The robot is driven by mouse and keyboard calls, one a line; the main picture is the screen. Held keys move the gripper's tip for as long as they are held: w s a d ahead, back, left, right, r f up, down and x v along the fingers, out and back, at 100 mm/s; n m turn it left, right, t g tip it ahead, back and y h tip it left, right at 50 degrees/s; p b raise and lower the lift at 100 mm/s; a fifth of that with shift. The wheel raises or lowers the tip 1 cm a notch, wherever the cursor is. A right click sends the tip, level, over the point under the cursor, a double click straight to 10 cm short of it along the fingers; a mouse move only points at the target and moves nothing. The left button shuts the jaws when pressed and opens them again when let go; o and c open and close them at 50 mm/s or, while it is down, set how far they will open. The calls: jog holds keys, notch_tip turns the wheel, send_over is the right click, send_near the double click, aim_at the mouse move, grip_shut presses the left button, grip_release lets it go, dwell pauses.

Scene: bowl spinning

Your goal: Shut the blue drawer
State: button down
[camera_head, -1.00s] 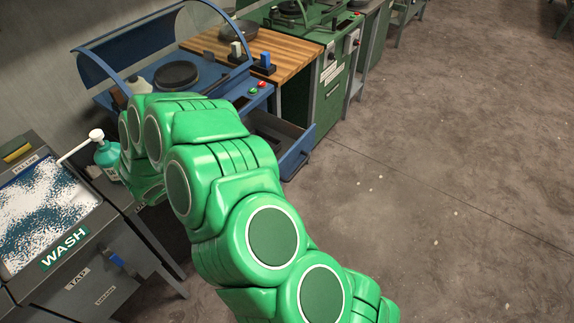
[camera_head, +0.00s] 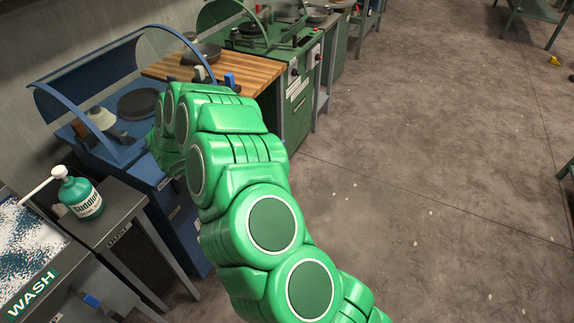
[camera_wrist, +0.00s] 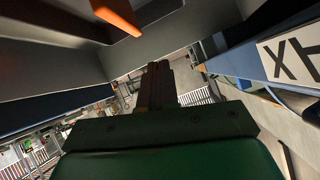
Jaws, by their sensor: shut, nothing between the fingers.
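The blue workstation (camera_head: 84,75), with a clear curved hood and a dark round wheel on top, stands at left in the head view. Its drawer front is hidden behind my green arm there, so I cannot tell how far the drawer is open. In the wrist view my gripper (camera_wrist: 160,82) points ahead, fingers together and empty. Dark grey panels (camera_wrist: 60,60) with blue edges lie close above and left of it. A blue part (camera_wrist: 240,60) with a white label is at right. I cannot tell which of these is the drawer, or whether my gripper touches it.
A wash station (camera_head: 30,262) and a teal bottle (camera_head: 82,194) stand at lower left. A wooden counter (camera_head: 240,76) and a green workstation (camera_head: 298,115) stand beyond the arm. An orange bar (camera_wrist: 117,15) hangs at the wrist view's top.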

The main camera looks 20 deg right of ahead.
jog(key=w+d+r+m+y, duration=0.1)
jog(key=w+d, duration=0.3)
jog(key=d, duration=0.6)
jog(key=w+d+r+m+y, duration=0.1)
jog(key=w+d+m, duration=0.15)
jog(key=d, duration=0.75)
jog(key=w+d+y, duration=0.2)
jog(key=w+d, duration=0.3)
jog(key=d, duration=0.6)
jog(key=s+f+m+y, duration=0.5)
jog(key=s+f+y, duration=0.4)
jog(key=s+f, duration=0.55)
jog(key=s+r+m+t+y, duration=0.4)
jog(key=s+m+y, duration=0.35)
jog(key=s, duration=0.55)
jog(key=w+a+n, duration=0.1)
jog(key=w+a, duration=0.8)
jog(key=shift+w+a+r, duration=0.2)
jog(key=shift+w+a, duration=0.05)
